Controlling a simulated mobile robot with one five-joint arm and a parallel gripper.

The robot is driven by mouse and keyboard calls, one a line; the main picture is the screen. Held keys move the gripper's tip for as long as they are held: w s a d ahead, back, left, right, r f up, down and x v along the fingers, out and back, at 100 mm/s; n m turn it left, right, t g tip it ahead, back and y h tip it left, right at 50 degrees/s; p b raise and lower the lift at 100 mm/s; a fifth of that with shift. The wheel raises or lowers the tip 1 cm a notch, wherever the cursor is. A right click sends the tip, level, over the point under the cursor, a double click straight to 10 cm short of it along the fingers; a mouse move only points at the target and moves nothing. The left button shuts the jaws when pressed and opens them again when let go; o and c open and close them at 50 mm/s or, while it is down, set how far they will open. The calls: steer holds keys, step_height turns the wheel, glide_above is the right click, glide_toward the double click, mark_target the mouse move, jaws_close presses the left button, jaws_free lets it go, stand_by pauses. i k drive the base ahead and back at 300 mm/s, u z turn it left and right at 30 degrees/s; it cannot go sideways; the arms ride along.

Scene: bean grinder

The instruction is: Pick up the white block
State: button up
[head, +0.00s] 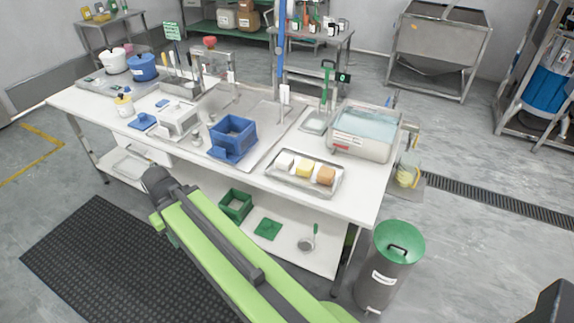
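The white block (284,162) sits at the left end of a shallow metal tray (302,187) on the white worktable. A yellow block (304,169) stands beside it, and an orange-brown block (326,176) stands at the tray's right end. My green and dark arm reaches from the bottom of the picture up to a dark joint at the table's front left edge. No gripper fingers can be made out, so I cannot tell their opening. The arm is apart from the tray in the picture and does not cover the white block.
A blue open bin (233,136) stands left of the tray. A white scale-like device (179,121) is farther left.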

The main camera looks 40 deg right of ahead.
mark_target(285, 161)
steer(key=z, duration=0.05)
steer(key=i, duration=0.9)
steer(key=u, duration=0.05)
